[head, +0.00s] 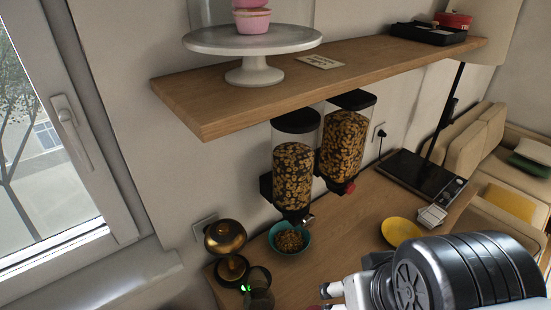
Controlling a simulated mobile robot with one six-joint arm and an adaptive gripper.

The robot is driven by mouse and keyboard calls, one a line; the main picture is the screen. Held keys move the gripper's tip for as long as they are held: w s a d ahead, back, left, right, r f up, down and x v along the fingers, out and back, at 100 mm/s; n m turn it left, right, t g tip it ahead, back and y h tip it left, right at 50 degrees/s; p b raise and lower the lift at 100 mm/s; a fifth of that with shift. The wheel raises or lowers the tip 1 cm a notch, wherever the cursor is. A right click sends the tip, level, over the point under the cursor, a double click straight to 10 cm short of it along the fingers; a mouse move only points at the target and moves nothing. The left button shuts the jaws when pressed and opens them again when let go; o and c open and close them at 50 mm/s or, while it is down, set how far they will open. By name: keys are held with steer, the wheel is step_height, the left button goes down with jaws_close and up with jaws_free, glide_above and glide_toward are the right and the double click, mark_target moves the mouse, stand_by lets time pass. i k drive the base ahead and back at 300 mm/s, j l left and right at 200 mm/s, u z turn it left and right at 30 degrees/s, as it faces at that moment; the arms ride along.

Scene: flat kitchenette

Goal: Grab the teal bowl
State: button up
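The teal bowl (289,252) stands upright on the wooden counter below the left cereal dispenser. It holds brown cereal. My gripper (324,297) is at the bottom edge of the head view, in front of and to the right of the bowl, apart from it in the picture. Only small pale tips of it show, and the rest is cut off by the frame, so I cannot tell whether it is open or shut.
Two cereal dispensers (293,170) hang under the wooden shelf (210,105). A brass globe-shaped object (225,237) and a dark glass (258,290) stand left of the bowl. A yellow plate (401,231) lies to its right. Some bare counter lies between bowl and plate.

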mark_target(281, 226)
steer(key=k+j, duration=0.1)
steer(key=j, duration=0.35)
steer(key=k+j, duration=0.1)
steer(key=j, duration=0.3)
steer(key=i+j+u, duration=0.15)
steer(key=i+j, duration=0.25)
